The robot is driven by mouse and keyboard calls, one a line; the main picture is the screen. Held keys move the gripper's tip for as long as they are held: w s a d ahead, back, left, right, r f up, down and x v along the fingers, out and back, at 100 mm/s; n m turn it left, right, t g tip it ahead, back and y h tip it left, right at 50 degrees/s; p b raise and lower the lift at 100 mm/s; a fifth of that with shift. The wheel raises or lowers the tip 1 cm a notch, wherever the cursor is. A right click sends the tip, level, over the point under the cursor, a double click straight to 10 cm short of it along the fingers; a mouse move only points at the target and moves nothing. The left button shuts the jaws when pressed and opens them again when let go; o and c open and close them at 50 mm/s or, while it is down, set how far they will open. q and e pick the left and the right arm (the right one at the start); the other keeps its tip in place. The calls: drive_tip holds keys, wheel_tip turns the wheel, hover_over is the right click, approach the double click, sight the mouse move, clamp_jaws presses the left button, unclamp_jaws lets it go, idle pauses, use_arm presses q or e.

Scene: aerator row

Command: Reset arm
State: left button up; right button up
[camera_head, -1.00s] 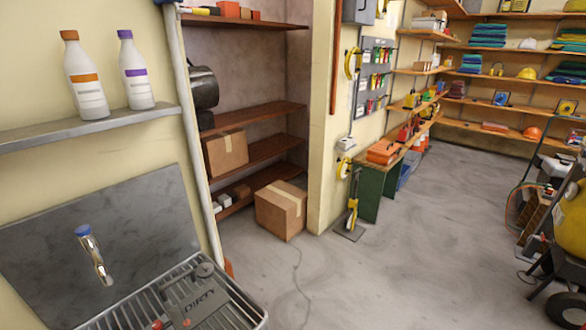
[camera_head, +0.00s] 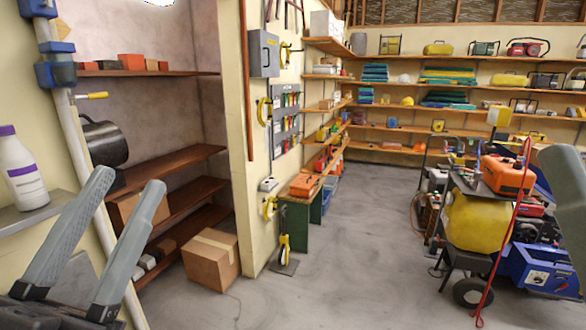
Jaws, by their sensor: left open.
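My left gripper (camera_head: 129,181) is in the lower left of the head view. Its two long grey fingers point up and stand apart, with nothing between them. It is in front of the wall and the wooden shelves. A grey part of my own body shows at the right edge, but no right gripper can be made out. A white bottle with a purple cap (camera_head: 20,170) stands on the shelf at the left edge, left of the gripper.
A cardboard box (camera_head: 211,262) sits on the floor by the wooden shelves (camera_head: 180,160). A cart with a yellow tank (camera_head: 478,222) and a blue toolbox (camera_head: 538,268) stand at the right. The grey floor (camera_head: 365,250) between is clear.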

use_arm(q)
drive_tip(key=s+a+r+n+t+y+p, duration=0.2)
drive_tip(key=s+a+r+n+y, duration=0.15)
drive_tip(key=s+r+n, duration=0.3)
wheel_tip(320, 180, up, 36)
drive_tip(key=w+d+m+p, duration=0.1)
drive_tip(key=p, duration=3.4)
drive_tip(key=shift+w+p, duration=0.15)
drive_tip(key=shift+p, duration=0.2)
